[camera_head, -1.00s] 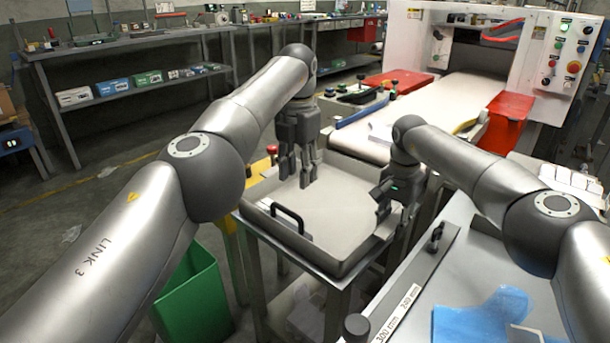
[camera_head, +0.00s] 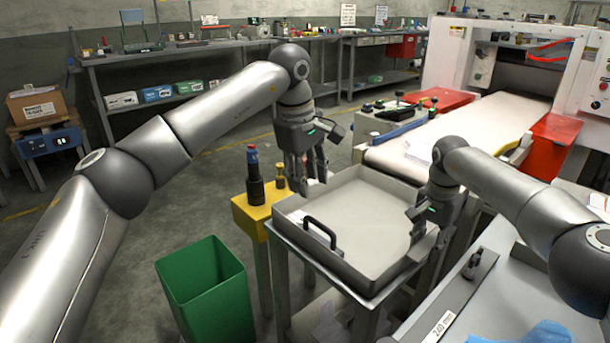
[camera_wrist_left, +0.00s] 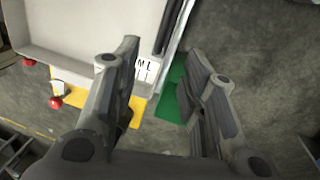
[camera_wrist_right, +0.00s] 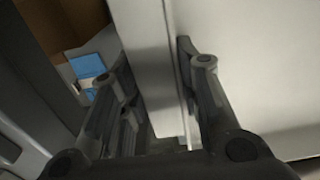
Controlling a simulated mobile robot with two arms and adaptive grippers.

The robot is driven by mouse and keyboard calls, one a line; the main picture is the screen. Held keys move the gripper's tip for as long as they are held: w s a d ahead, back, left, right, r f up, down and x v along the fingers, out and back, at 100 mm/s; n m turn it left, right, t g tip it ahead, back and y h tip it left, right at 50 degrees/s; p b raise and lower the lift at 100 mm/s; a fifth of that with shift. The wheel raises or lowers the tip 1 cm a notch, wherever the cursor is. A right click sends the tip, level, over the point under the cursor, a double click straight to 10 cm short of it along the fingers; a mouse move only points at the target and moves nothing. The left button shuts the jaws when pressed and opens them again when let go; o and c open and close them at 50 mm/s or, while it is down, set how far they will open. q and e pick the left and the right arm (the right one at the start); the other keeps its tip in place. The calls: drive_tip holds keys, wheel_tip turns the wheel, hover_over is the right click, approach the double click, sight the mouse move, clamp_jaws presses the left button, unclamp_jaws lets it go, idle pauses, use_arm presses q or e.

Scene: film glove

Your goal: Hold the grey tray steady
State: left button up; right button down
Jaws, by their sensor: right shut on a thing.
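The grey tray (camera_head: 355,215) is a shallow square with raised walls and a black handle (camera_head: 319,231) on its near-left side. It rests on a metal stand. My right gripper (camera_head: 424,232) is shut on the tray's right wall; in the right wrist view the wall (camera_wrist_right: 150,45) runs between the fingers. My left gripper (camera_head: 310,188) is above the tray's far-left rim, fingers pointing down. In the left wrist view the fingers (camera_wrist_left: 168,80) are wide apart with nothing gripped, and the tray floor (camera_wrist_left: 85,22) shows at upper left.
A yellow stand (camera_head: 240,213) with a dark bottle (camera_head: 254,180) adjoins the tray's left side. A green bin (camera_head: 207,290) stands on the floor at front left. The white conveyor (camera_head: 470,127) lies behind the tray. A metal bench (camera_head: 490,305) is at front right.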

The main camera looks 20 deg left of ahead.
sight(313, 220)
use_arm(q)
drive_tip(key=shift+m, duration=0.5)
drive_tip(key=f, duration=0.3)
drive_tip(key=w+f, duration=0.1)
drive_tip(key=f, duration=0.7)
drive_tip(key=shift+w+d+f, duration=0.15)
drive_tip(key=shift+w+d, duration=0.05)
drive_tip(key=shift+d, duration=0.2)
clamp_jaws()
